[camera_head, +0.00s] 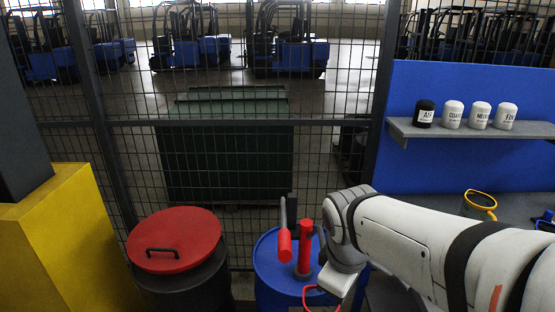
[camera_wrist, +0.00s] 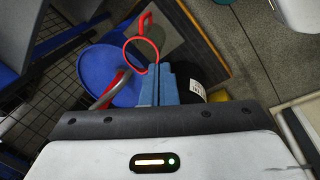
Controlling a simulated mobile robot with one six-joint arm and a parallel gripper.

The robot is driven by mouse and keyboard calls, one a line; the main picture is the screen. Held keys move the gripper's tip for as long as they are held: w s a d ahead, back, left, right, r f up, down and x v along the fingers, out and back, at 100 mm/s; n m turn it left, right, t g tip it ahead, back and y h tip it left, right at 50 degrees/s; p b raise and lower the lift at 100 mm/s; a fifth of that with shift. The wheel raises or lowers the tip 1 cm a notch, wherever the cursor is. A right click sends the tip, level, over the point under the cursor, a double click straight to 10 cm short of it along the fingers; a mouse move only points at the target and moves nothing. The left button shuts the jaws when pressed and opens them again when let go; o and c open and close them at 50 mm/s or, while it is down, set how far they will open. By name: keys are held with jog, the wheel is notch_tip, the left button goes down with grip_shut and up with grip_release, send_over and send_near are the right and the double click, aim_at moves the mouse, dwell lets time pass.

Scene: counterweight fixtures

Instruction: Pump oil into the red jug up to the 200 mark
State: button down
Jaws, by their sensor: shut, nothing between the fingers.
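A red pump (camera_head: 304,250) with a lever and red grip (camera_head: 285,244) stands on a blue drum (camera_head: 268,285). The red jug (camera_head: 312,290) shows only as a thin red curve low in the head view, partly cut off and behind my arm. In the wrist view, the jug (camera_wrist: 127,49) shows as a red ring with a handle above it; its level and marks cannot be read. My gripper (camera_wrist: 159,68) is shut and empty, its blue fingertips by the ring's lower edge in the picture; touching or apart cannot be told. The drum (camera_wrist: 92,70) is left of the fingers.
A black bin with a red lid (camera_head: 175,240) stands left of the drum, beside a yellow block (camera_head: 70,245). A wire fence is behind. A shelf (camera_head: 470,133) with several labelled jars and a yellow-rimmed container (camera_head: 480,203) are at right.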

jog(key=w+a+r+n+h+p, duration=0.1)
jog(key=w+a+r+n+p, duration=0.15)
jog(key=r+n, duration=0.3)
jog(key=w+a+r+n+p, duration=0.2)
jog(key=r+n+p, duration=0.2)
jog(key=n, duration=0.2)
notch_tip(320, 180, up, 6)
jog(key=n+h+p, duration=0.2)
jog(key=n+p, duration=0.4)
jog(key=n, duration=0.8)
send_over(284, 239)
jog(key=shift+m+t, duration=0.25)
jog(key=shift+t, duration=0.25)
notch_tip(284, 239, down, 8)
jog(key=b, duration=0.7)
jog(key=shift+f+b, duration=0.2)
jog(key=shift+b, duration=0.15)
jog(key=shift+d, duration=0.1)
notch_tip(284, 239, down, 12)
jog(key=b, duration=0.7)
notch_tip(284, 239, up, 13)
jog(key=p, duration=1.4)
jog(key=shift+f, duration=0.4)
